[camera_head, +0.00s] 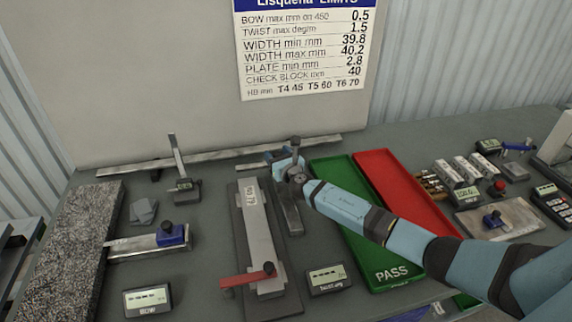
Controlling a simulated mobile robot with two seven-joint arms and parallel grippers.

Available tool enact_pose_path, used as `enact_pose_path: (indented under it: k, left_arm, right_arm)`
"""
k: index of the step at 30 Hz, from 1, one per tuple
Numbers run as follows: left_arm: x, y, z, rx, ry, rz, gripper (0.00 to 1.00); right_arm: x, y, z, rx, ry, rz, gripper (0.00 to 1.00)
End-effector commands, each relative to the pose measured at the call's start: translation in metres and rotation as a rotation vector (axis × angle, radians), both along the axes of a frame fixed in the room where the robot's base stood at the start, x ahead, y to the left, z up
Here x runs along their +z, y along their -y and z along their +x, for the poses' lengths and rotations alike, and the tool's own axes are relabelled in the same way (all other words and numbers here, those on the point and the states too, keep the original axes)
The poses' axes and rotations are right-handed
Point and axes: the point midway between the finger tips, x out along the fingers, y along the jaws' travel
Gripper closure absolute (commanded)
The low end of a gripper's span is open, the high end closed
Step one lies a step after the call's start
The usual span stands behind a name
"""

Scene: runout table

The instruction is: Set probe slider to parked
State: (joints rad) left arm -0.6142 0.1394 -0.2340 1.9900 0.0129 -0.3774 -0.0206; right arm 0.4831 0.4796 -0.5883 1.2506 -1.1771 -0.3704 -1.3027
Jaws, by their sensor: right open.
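My right arm comes in from the lower right, and its gripper (284,160) is above the back middle of the table, behind the long grey fixture (262,238). The gripper is open; its fingers are small and partly hidden by the wrist. A blue slider block with a black knob (173,235) sits at the right end of a metal bar at left, well away from the gripper. I cannot tell for certain which is the probe slider. My left gripper is not in view.
A red lever (248,279) crosses the fixture's front end. Digital displays (148,300) (328,279) stand at the front. A green PASS tray (398,273) and a red tray (400,180) lie right of the fixture, partly under my arm. A granite slab (72,245) is at left.

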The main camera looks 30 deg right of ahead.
Motion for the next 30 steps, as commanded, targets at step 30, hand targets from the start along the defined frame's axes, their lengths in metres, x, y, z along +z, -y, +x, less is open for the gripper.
enact_pose_path:
  k: [30]
  left_arm:
    - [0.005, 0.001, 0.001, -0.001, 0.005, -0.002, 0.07]
  right_arm:
    - [0.000, -0.003, -0.126, 0.000, 0.000, 0.000, 0.43]
